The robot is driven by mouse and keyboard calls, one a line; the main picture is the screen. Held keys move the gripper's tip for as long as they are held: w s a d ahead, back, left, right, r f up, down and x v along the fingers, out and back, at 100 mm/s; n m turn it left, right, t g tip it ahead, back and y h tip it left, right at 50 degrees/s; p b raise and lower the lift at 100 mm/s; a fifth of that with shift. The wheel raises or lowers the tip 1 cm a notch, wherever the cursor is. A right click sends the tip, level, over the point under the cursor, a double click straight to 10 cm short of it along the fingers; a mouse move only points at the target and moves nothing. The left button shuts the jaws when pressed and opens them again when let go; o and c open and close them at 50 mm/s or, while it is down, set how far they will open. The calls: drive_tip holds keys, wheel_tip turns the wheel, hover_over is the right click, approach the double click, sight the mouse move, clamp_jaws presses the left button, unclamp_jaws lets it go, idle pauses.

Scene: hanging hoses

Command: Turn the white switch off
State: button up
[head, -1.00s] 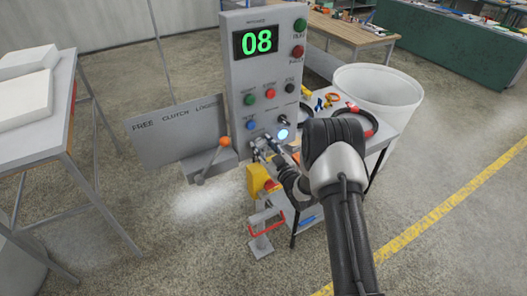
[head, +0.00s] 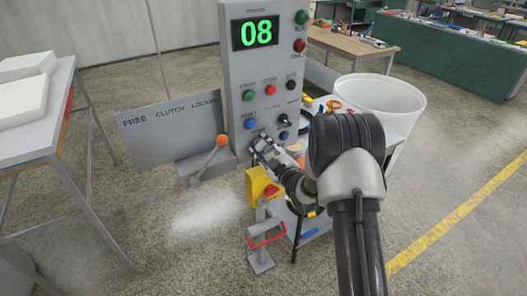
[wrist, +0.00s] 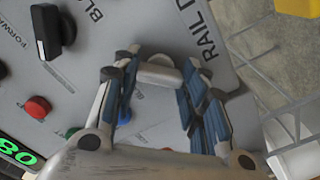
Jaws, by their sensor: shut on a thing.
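The white switch (wrist: 158,72) is a pale knob on the grey control panel (head: 240,82), beside the "RAIL D..." lettering. In the wrist view it sits between the fingertips of my gripper (wrist: 157,78), which is shut on it. In the head view my gripper (head: 262,146) is at the panel's lower edge and mostly hides the switch. A blue round lamp (head: 283,136) just right of the gripper looks unlit. The wrist is tilted relative to the panel lettering.
A black switch knob (head: 284,121) is above the blue lamp. Coloured buttons and a green "08" display (head: 256,33) are higher up. An orange-tipped lever (head: 222,140) stands left of my gripper. A yellow box (head: 262,186) is just below. A white bin (head: 380,98) stands right.

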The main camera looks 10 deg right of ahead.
idle(0.3)
drive_tip(key=o, duration=1.1)
drive_tip(key=shift+c, duration=0.2)
drive_tip(key=v, duration=1.2)
